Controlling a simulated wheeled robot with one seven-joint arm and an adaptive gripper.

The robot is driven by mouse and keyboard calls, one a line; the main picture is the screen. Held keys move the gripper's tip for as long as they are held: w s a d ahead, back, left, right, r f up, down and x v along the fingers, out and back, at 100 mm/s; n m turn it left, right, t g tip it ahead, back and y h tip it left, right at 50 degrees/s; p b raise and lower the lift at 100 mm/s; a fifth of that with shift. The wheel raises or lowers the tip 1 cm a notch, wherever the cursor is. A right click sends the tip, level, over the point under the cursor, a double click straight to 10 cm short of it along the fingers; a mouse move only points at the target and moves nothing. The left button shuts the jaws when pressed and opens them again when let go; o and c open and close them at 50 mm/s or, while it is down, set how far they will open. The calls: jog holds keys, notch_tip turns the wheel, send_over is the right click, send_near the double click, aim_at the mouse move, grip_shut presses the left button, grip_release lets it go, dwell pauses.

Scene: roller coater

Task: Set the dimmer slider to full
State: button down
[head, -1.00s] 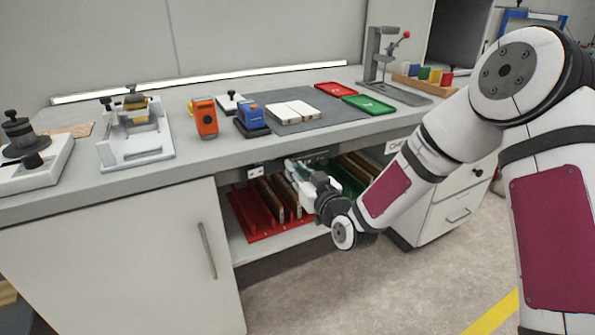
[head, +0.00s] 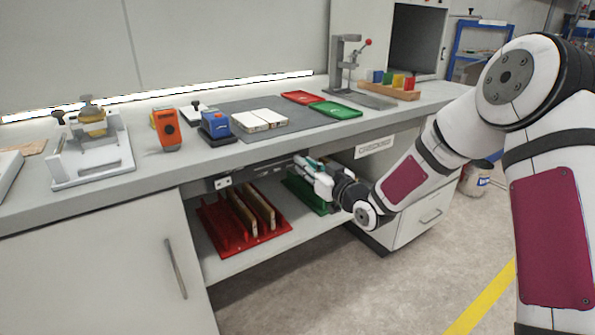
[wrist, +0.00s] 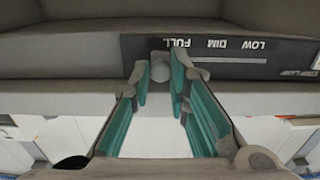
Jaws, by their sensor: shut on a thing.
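The dimmer strip (wrist: 225,58) is a dark panel under the bench edge, with FULL, DIM and LOW lettered upside down in the wrist view. In the head view my gripper (head: 302,166) is under the bench front, at the right part of the strip (head: 255,173). The knob is hidden there.
A red rack (head: 230,238) with upright boards and a green rack (head: 305,196) stand on the shelf below. The bench top (head: 225,155) overhangs my gripper. A drawer unit (head: 415,215) stands to the right. The floor in front is clear.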

jog(key=shift+w+d, duration=0.1)
jog(key=shift+d, duration=0.1)
jog(key=c, duration=1.5)
grip_release()
jog(key=v, duration=1.2)
